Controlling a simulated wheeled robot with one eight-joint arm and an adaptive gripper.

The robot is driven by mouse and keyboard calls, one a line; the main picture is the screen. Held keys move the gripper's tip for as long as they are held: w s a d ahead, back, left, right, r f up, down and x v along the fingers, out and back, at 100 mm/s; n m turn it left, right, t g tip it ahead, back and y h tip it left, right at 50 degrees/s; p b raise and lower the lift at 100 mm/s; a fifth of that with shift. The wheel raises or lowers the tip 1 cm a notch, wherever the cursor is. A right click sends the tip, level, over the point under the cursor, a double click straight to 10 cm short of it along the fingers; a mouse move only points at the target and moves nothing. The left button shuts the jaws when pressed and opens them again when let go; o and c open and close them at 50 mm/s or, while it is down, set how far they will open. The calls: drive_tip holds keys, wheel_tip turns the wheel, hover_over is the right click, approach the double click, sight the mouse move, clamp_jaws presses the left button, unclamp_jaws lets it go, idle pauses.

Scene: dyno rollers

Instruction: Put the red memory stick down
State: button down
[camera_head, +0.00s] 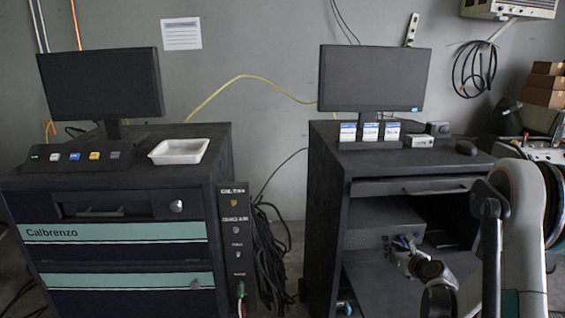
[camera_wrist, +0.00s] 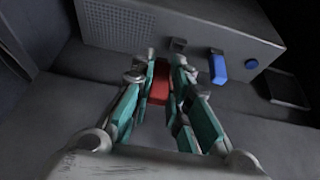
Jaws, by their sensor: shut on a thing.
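The red memory stick (camera_wrist: 160,84) is between the fingertips of my gripper (camera_wrist: 161,72) in the wrist view. The gripper is shut on it, just in front of a grey box (camera_wrist: 190,22). I cannot tell whether the stick touches the shelf (camera_wrist: 60,120) below. In the head view my gripper (camera_head: 391,243) reaches into the open compartment of the right black cabinet, by the box (camera_head: 375,215). The stick cannot be made out there.
A blue stick (camera_wrist: 219,66) stands out of the box's front, right of my gripper. A dark flat object (camera_wrist: 287,88) lies farther right. The cabinet top (camera_head: 330,135) and drawer (camera_head: 415,187) are above my arm. Bare shelf shows on the left.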

drive_tip(key=s+a+r+n+y, duration=0.1)
drive_tip(key=s+a+r, duration=0.6)
drive_tip(key=a, duration=0.3)
drive_tip(key=s+a+r+n+y, duration=0.1)
drive_tip(key=s+a+r+y, duration=0.1)
drive_tip(key=s+a+r, duration=0.5)
drive_tip(key=a, duration=0.4)
drive_tip(key=shift+r+n+g, duration=0.2)
drive_tip(key=shift+n+g, duration=0.1)
drive_tip(key=shift+n, duration=0.1)
